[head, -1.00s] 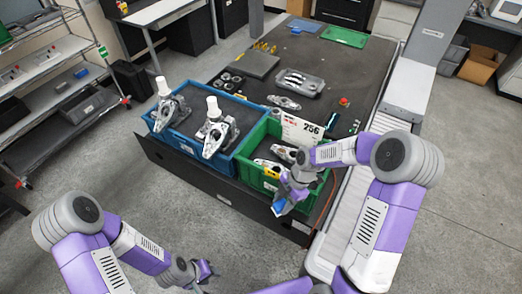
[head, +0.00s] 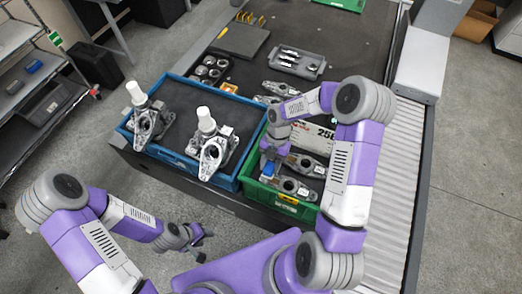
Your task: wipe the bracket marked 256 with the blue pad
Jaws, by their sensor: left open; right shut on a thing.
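A white card reading 256 (head: 314,140) stands at the back of the green bin (head: 281,205), partly hidden by my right arm. Metal brackets lie in that bin: a front one (head: 296,188) and one behind it (head: 308,166). I cannot tell which the mark belongs to. My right gripper (head: 270,163) points down over the bin's left side, shut on the blue pad (head: 269,171). The pad is close to the left end of the front bracket; I cannot tell whether they touch. My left gripper (head: 198,243) is open and empty, in front of the table.
Behind are a grey tray with parts (head: 298,63) and a loose bracket (head: 280,89). A ribbed rail (head: 395,180) runs along the right.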

